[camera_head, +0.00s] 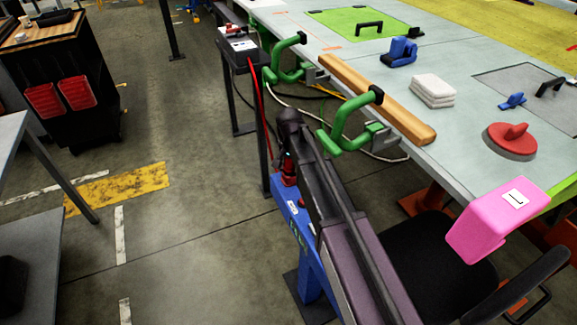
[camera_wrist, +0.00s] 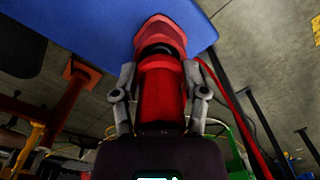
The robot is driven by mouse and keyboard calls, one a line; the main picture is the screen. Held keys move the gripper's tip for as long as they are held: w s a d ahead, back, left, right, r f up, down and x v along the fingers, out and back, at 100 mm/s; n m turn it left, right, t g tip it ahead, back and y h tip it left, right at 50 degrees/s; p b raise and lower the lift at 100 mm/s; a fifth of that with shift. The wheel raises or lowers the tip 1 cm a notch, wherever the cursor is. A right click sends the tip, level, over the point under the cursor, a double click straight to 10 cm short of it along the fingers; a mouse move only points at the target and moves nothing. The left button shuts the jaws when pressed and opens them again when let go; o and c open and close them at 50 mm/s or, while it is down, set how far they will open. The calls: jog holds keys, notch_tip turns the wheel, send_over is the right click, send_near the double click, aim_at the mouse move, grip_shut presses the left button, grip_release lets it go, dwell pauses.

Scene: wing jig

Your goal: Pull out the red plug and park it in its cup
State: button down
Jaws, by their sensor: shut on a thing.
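In the wrist view the red plug (camera_wrist: 160,100) stands between the two grey fingers of my gripper (camera_wrist: 160,76), which is shut on it. Its far end points at a red socket-like piece (camera_wrist: 161,32) on the blue panel (camera_wrist: 85,22), with a dark band between them. I cannot tell how deep the plug sits. In the head view my gripper (camera_head: 289,158) is low over the blue post (camera_head: 298,222), with red showing at the post's top. A red cable (camera_wrist: 232,112) runs at the right of the plug. I cannot make out the cup.
A small dark stand (camera_head: 240,58) with a red item and white label is behind. The workbench (camera_head: 455,140) at right has green clamps (camera_head: 345,128), a wooden bar (camera_head: 375,98) and a pink block (camera_head: 490,215) at its edge. A black chair (camera_head: 440,270) is close to my arm. Floor at left is open.

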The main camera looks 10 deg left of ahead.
jog(key=shift+f+b, duration=0.65)
dwell(0.3)
jog(key=shift+c, duration=0.2)
grip_release()
dwell(0.6)
